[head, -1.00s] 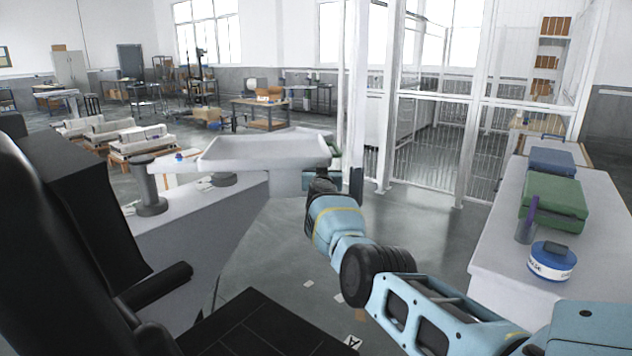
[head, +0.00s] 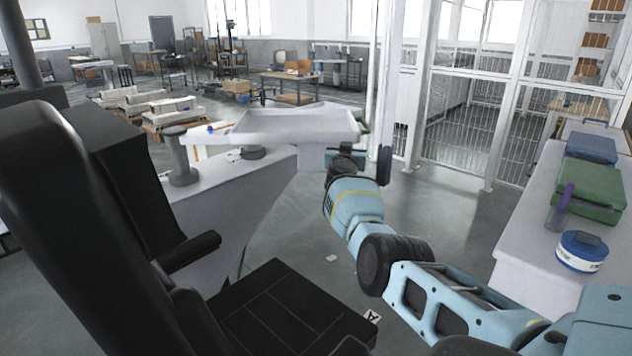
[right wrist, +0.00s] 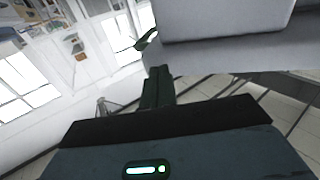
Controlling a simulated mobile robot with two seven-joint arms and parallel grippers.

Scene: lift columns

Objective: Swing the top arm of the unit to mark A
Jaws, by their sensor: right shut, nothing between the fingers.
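The unit has a wide grey-white tray-like top (head: 295,124) with a block under its right end, beside a grey body (head: 225,205). I take this top as the top arm. It looms at the upper right of the right wrist view (right wrist: 225,22). Mark A (head: 372,317) is a white card with a black letter on the floor, right of the black chair. My right gripper (head: 347,152) is shut and empty, close beside the top's right end; I cannot tell whether it touches. Its dark fingers show in the right wrist view (right wrist: 158,80). My left gripper is out of view.
The black chair (head: 285,305) fills the near left. A white bench (head: 535,215) at right carries a green case (head: 590,190), a blue case and a round blue-white container (head: 583,250). White mesh fencing (head: 475,110) stands behind. Grey floor is open between unit and bench.

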